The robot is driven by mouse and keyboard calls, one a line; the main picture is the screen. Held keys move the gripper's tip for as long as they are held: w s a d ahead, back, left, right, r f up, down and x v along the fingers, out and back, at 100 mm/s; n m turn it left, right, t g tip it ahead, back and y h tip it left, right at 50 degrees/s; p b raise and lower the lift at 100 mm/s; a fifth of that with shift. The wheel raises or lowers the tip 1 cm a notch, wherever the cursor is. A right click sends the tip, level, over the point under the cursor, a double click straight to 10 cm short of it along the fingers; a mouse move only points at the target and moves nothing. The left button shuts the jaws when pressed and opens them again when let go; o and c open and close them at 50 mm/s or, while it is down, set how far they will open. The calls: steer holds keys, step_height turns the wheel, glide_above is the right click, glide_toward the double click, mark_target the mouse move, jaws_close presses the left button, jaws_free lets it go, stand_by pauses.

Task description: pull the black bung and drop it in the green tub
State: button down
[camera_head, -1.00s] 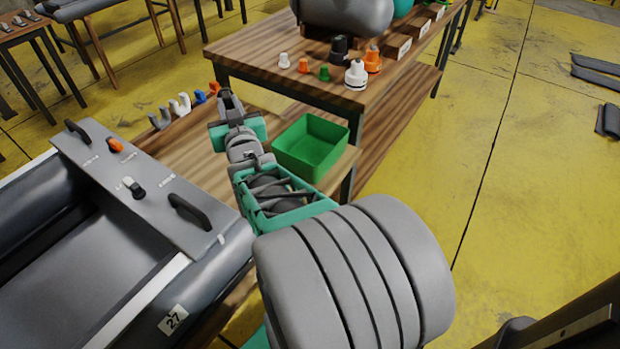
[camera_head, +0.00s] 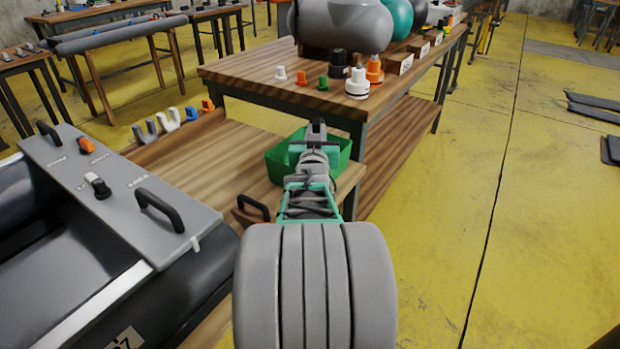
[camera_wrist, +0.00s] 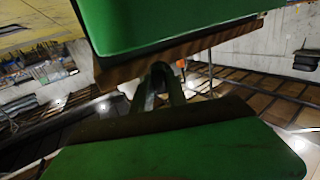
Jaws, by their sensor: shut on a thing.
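My gripper (camera_head: 316,136) is shut at the end of my outstretched arm. In the wrist view its green pads close on a dark, looped piece (camera_wrist: 160,85), which appears to be the black bung; its full shape is hidden. The green tub (camera_head: 274,166) stands on the low wooden bench, partly hidden behind my wrist. In the head view my gripper overlaps the tub's far part; its height above the rim cannot be told.
A grey inflatable boat (camera_head: 70,235) with black handles lies at the left. A higher table (camera_head: 255,75) with several coloured bungs stands behind the tub.

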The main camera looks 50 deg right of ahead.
steer(key=shift+f, duration=0.4)
steer(key=c, duration=1.2)
jaws_free()
steer(key=shift+c, duration=0.2)
steer(key=p+v, duration=0.2)
steer(key=v, duration=0.6)
steer(key=shift+r, duration=0.1)
